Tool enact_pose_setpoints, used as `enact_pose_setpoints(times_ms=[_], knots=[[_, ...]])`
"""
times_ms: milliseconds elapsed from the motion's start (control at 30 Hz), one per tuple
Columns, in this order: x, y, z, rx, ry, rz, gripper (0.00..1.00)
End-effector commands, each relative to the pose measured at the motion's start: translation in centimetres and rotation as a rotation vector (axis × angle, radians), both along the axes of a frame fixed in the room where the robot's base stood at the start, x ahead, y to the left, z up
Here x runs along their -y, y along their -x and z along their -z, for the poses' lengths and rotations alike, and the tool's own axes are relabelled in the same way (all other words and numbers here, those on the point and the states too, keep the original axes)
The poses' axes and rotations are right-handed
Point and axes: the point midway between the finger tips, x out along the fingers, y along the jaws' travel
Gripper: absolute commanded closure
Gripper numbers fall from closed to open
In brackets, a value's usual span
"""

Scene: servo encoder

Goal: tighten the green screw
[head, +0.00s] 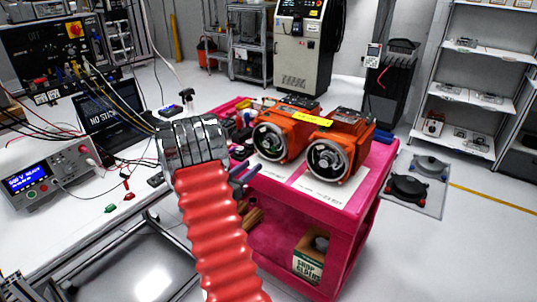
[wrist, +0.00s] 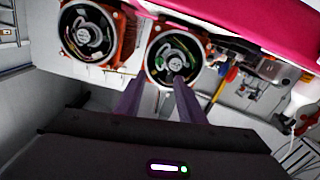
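Two orange motors with round dark faces and silver rings stand side by side on a pink cart (head: 375,195): the left motor (head: 280,140) and the right motor (head: 337,155). My gripper (head: 243,177) is in front of and below the left motor. A faint green tint shows inside the right-hand face, but I cannot make out the green screw clearly.
White paper sheets (head: 313,195) lie on the cart before the motors. A white bench with a power supply (head: 45,175) and laptop (head: 110,120) stands at left. A cardboard box (head: 308,262) sits on the lower shelf.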

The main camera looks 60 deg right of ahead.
Motion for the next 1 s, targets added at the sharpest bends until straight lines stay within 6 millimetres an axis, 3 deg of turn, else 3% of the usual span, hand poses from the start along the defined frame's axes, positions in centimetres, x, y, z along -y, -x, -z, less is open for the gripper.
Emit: enact_pose_setpoints(times_ms=[700, 1000], knots=[[10.6, 1.8, 0.0, 0.000, -0.001, 0.002, 0.64], [11.9, 2.0, 0.0, 0.000, 0.000, 0.001, 0.64]])
